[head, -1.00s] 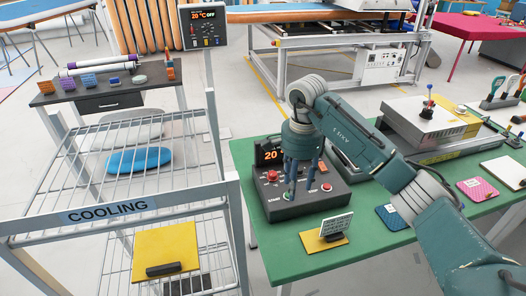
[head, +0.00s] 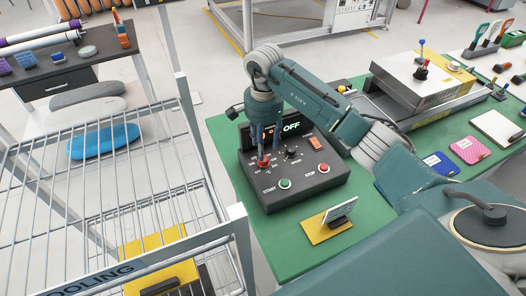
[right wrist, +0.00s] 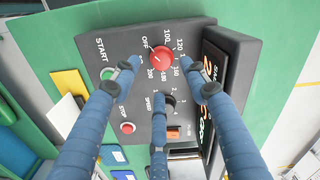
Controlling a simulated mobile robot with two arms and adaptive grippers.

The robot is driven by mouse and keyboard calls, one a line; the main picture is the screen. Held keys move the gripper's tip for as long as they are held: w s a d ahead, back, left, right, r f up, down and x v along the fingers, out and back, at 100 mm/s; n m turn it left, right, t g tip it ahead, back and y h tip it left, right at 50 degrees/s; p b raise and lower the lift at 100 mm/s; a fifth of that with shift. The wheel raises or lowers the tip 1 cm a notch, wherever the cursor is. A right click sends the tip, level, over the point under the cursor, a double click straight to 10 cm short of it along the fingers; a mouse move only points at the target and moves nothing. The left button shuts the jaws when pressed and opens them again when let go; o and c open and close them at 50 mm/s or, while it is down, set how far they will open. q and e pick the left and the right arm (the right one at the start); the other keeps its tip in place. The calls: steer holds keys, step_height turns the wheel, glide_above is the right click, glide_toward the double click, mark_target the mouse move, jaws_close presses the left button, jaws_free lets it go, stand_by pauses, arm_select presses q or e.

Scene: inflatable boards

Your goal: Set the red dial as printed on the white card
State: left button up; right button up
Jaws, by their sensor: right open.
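The red dial (head: 264,163) sits on the dark control box (head: 312,186), at its left knob position in the head view. It also shows in the right wrist view (right wrist: 162,58), ringed by numbers and OFF; its white mark slants toward the lower left. My right gripper (head: 267,150) points down over it. In the right wrist view its blue fingers (right wrist: 157,78) are open and spread around the dial; I cannot tell if any touch it. The white card (head: 343,210) stands tilted on a yellow base; its print is too small to read. My left gripper is not in view.
A smaller black speed knob (right wrist: 168,103), an orange switch (head: 315,143), a green START button (head: 285,184) and a red STOP button (head: 324,168) share the box. A wire rack (head: 120,200) stands at left.

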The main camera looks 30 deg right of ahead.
step_height(320, 180, down, 4)
steer(key=shift+w+f+p, duration=0.15)
steer(key=shift+f+p, duration=0.05)
steer(key=shift+p, duration=0.35)
steer(key=shift+f, duration=0.55)
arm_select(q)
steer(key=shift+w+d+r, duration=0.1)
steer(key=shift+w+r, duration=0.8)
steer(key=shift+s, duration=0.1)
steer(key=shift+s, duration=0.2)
arm_select(e)
jaws_close()
